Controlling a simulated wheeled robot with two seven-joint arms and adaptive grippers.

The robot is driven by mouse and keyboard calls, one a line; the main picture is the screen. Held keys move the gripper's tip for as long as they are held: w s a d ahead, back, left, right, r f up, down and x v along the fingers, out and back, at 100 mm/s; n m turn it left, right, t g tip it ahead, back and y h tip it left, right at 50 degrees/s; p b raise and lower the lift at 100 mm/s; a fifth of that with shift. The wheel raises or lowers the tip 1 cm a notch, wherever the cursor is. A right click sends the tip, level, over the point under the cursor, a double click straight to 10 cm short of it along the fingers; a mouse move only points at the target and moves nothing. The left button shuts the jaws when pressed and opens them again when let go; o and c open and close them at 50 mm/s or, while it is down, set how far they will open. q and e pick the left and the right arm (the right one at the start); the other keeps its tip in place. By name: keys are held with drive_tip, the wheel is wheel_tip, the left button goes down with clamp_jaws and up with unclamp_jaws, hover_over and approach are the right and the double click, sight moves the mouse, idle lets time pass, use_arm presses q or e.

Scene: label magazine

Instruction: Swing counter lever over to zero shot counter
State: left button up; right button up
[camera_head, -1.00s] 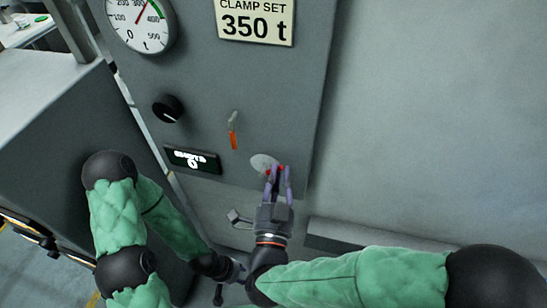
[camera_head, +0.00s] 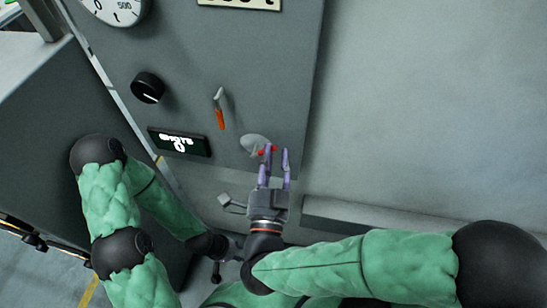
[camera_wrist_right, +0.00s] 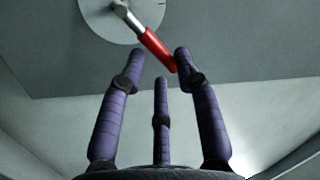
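A lever with a red grip (camera_wrist_right: 157,48) and a metal shank sits on a pale round dial plate (camera_wrist_right: 95,20); the grip slants down to the right in the right wrist view. In the head view the plate (camera_head: 252,142) is low on the grey panel. My right gripper (camera_head: 274,153) is just below it, fingers apart. The grip's end lies between the fingertips, near or touching the right one; contact is unclear. The counter display (camera_head: 180,143), left of the plate, shows upside-down text and a zero-like digit.
A second lever with an orange grip (camera_head: 220,117) stands above the plate. A black knob (camera_head: 148,87) and a gauge (camera_head: 117,9) are to its upper left. A grey ledge (camera_head: 365,222) runs along the lower right. The wall at right is bare.

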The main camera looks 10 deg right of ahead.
drive_tip(key=shift+s, duration=0.15)
drive_tip(key=v, duration=0.7)
idle(0.6)
drive_tip(key=shift+f, duration=0.1)
idle(0.4)
